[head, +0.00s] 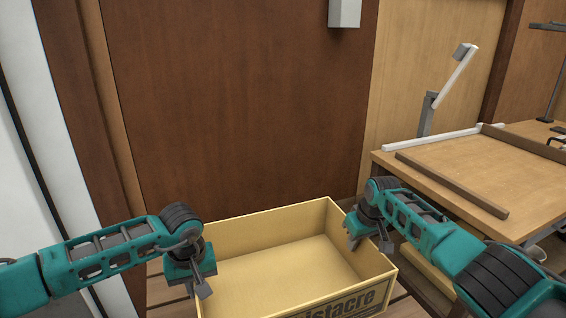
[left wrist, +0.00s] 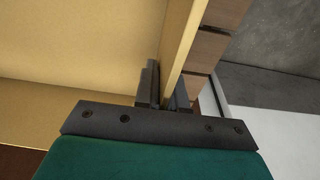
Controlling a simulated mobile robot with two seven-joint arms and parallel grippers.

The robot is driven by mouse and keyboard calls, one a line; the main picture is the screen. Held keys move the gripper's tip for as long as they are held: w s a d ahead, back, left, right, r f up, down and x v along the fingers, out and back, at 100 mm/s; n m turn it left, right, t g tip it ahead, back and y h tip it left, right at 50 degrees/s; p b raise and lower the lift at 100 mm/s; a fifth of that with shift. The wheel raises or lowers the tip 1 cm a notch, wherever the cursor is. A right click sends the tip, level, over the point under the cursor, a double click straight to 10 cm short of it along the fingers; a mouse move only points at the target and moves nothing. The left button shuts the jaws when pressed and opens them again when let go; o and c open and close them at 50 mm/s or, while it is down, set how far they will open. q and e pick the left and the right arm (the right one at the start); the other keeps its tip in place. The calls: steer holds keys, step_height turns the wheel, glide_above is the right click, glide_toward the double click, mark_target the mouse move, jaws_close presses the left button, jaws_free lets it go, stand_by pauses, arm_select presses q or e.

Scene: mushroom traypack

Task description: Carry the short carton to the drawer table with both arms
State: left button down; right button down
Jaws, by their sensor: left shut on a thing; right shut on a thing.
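The short carton (head: 281,219) is a yellow, open-topped, empty box with dark lettering on its near wall, low in the middle of the head view. My left gripper (head: 204,287) is at the carton's left wall. In the left wrist view its two fingers (left wrist: 163,100) are shut on that wall (left wrist: 184,45), one on each side. My right gripper (head: 368,241) is shut on the carton's right wall, partly hidden by its own wrist. A wooden table (head: 470,165) stands at the right; whether it is the drawer table I cannot tell.
A dark brown wooden panel (head: 240,100) rises behind the carton. The wooden table has a brown edge strip (head: 450,184), a white rail (head: 428,139) and a grey post with a white arm (head: 455,75). Slatted wood (head: 165,290) shows beside the carton.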

arm_select(q)
steer(key=shift+r, duration=0.15)
